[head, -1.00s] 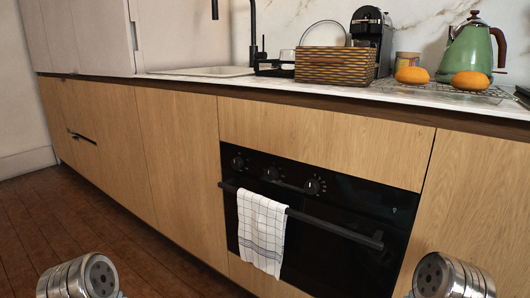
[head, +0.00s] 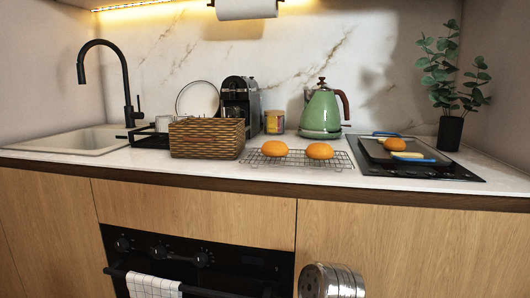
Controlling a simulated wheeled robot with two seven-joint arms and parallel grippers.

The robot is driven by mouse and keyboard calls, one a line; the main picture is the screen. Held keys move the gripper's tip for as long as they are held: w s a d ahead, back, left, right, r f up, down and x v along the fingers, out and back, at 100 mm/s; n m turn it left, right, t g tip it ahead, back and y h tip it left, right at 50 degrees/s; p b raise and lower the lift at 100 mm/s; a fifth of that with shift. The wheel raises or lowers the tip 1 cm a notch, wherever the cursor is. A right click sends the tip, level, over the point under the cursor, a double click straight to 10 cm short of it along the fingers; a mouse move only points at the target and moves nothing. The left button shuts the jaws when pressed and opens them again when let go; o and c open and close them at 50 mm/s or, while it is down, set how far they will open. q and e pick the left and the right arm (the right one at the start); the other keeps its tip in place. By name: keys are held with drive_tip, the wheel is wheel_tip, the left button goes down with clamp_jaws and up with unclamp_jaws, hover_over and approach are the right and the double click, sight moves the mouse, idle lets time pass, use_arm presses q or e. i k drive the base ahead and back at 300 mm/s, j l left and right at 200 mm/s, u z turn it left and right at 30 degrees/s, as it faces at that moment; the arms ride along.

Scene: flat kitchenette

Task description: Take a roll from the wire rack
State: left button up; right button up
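Two round orange-brown rolls stand side by side on the wire rack (head: 253,160), the left roll (head: 275,148) and the right roll (head: 320,151). The rack lies on the white counter near its front edge. A third roll (head: 394,144) lies on a dark tray at the right. Only a rounded metal part of one of my arms shows at the bottom, below the counter. Neither gripper's fingers are in view.
A woven basket (head: 207,138) stands just left of the rack. A green kettle (head: 321,110) and a tin (head: 274,122) stand behind it. The dark tray (head: 425,156) rests on the black hob (head: 372,167) to the right. An oven (head: 215,264) with a towel is below.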

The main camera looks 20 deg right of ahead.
sight(270, 148)
drive_tip(key=z, duration=0.5)
drive_tip(key=j+z, duration=0.1)
drive_tip(key=z, duration=0.4)
drive_tip(key=k+z, duration=0.1)
drive_tip(key=z, duration=0.9)
drive_tip(key=k+j+z, duration=0.1)
drive_tip(key=k+z, duration=0.15)
drive_tip(key=k, duration=0.2)
drive_tip(key=i+j, duration=0.4)
